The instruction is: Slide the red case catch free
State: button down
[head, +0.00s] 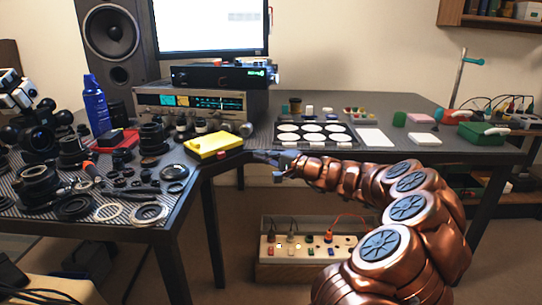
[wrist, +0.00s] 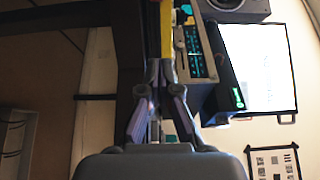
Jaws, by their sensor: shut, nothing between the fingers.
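A yellow case (head: 213,143) lies at the near corner of the left table, close to the edge. A yellow strip (wrist: 179,45), which looks like the case, shows just beyond the fingertips. I cannot tell whether they touch it.
Lens parts and rings (head: 148,212) crowd the table left of the case. A blue spray can (head: 96,105) stands behind them. A receiver (head: 190,103) and monitor stand at the back. A tray of white discs (head: 300,134) lies behind my arm. A power strip box (head: 300,247) sits below.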

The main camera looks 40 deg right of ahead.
jog(key=shift+v, duration=1.55)
jog(key=s+a+r+n+g+y+p, duration=0.1)
jog(key=a+r+n+g+y+p, duration=0.2)
jog(key=a, duration=0.6)
jog(key=s+a+r+n+g+y+p, duration=0.1)
jog(key=a+r+n+g+p, duration=0.2)
jog(key=a+r+p, duration=0.5)
jog(key=s+a+r+n+g+y+p, duration=0.1)
jog(key=s+a+r+n+g+y, duration=0.1)
jog(key=a, duration=0.9)
jog(key=s+a+r+n+g+h+p, duration=0.1)
jog(key=s+a+r+n+g+p, duration=0.2)
jog(key=s+a+n+g+p, duration=0.5)
jog(key=s+a+r+m+h+p, duration=0.2)
jog(key=s+a+h+p, duration=0.3)
jog(key=s, duration=0.6)
jog(key=s+d+r+g+h+p, duration=0.1)
jog(key=s+d+r+h+p, duration=0.1)
jog(key=s+d+p, duration=0.2)
jog(key=s+d+r+g+h+p, duration=0.2)
jog(key=s+d+r+h+p, duration=0.1)
jog(key=s+p, duration=0.4)
jog(key=s+d, duration=0.1)
jog(key=s, duration=0.2)
jog(key=shift+s+d+r+h, duration=0.2)
jog(key=shift+s+d+h, duration=0.1)
jog(key=shift+s+d, duration=0.1)
